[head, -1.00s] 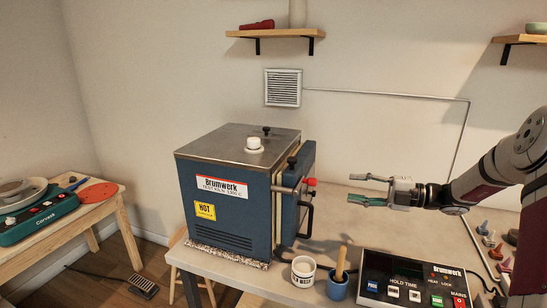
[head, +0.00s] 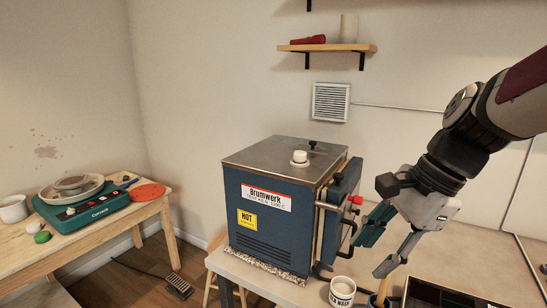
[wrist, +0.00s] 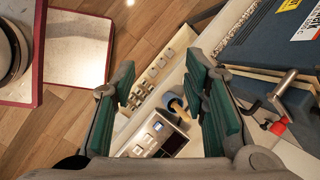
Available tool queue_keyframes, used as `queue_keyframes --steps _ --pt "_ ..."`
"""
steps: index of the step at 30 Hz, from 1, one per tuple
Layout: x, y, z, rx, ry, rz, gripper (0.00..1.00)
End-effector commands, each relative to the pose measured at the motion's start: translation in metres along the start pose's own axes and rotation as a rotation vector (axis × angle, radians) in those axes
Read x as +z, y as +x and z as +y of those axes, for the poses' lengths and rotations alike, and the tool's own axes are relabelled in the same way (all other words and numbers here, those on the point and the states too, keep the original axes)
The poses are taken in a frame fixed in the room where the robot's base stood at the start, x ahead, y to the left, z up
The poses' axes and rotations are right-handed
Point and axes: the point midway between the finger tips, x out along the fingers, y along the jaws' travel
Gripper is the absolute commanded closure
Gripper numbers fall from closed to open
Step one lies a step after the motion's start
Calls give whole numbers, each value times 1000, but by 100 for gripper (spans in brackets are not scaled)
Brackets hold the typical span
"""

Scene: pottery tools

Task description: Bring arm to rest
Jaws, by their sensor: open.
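My gripper (head: 383,242) is open and empty in the head view, at the right of the kiln, with its green-padded fingers pointing down and left. It is above the blue cup with a wooden handle (head: 379,300) and close to the kiln's door side; I cannot tell whether it touches anything. In the wrist view my gripper (wrist: 168,95) shows its two green finger pads wide apart with nothing held between them. The blue kiln (head: 270,205) stands on the table with its door (head: 340,210) on the right side.
A white cup (head: 342,290) stands by the kiln at the table's front. A control box (head: 440,296) is at the lower right. A wall shelf (head: 327,48) hangs above. A wooden table (head: 100,235) with a teal wheel (head: 85,208) stands at the left.

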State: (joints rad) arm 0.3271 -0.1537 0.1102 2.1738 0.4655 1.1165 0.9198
Motion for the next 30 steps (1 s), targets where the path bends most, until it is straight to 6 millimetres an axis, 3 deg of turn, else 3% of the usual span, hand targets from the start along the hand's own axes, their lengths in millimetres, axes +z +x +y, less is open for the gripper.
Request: queue_keyframes --steps 3,9,15,21,30 --pt "11 -12 30 -6 -322 126 59" --pt "16 -27 73 16 -846 325 59" --pt "13 -37 102 60 -1241 478 59" --pt "11 -40 111 87 -1398 540 59" --pt "11 -40 111 89 -1407 542 59"
